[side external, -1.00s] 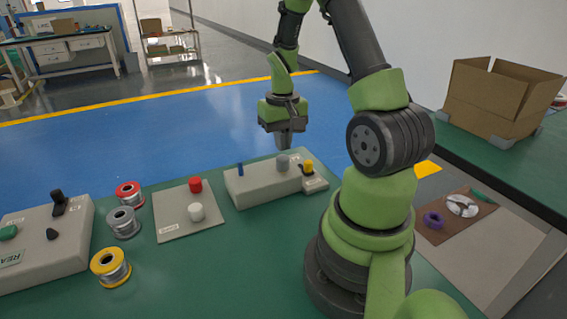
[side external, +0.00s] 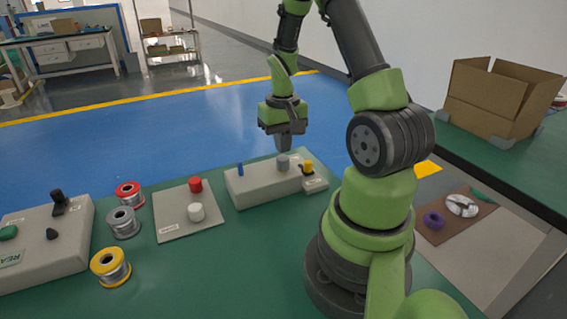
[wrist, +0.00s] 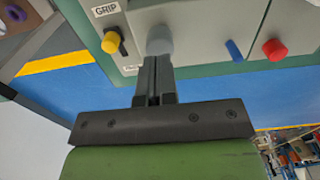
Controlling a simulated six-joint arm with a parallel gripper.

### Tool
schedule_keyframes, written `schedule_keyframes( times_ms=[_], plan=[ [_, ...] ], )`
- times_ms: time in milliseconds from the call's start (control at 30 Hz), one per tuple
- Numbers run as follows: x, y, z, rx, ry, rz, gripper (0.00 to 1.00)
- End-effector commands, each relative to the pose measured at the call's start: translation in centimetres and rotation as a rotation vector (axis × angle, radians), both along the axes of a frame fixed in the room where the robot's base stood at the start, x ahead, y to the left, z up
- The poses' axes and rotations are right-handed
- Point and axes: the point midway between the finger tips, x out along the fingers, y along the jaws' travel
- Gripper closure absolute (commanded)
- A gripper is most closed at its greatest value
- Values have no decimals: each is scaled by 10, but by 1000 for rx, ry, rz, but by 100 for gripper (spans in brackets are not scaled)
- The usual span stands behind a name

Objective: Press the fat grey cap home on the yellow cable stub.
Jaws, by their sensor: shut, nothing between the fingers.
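The fat grey cap (side external: 283,163) stands upright on the pale block (side external: 255,186), between a thin blue stub (side external: 240,169) and a yellow-topped piece (side external: 308,167). My gripper (side external: 284,148) is shut and empty, pointing down just above the cap. In the wrist view the shut fingertips (wrist: 157,58) line up with the grey cap (wrist: 159,40) and meet its edge in the picture. I cannot tell whether they touch. No yellow stub shows under the cap; whatever it sits on is hidden.
The yellow knob (wrist: 110,42) on a black stem by the GRIP label is close beside the cap. A flat plate (side external: 184,229) carries a red cap (side external: 195,185) and a white cap (side external: 196,211). Several wire spools (side external: 123,222) stand left. The front green table is clear.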

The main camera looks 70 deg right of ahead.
Motion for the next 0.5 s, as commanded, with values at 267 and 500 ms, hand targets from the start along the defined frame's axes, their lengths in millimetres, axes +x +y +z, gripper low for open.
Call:
schedule_keyframes(
  times_ms=[267,500],
  plan=[
    [0,0,-3,1,1,0,100],
    [0,0,-6,1,1,0,100]
  ],
)
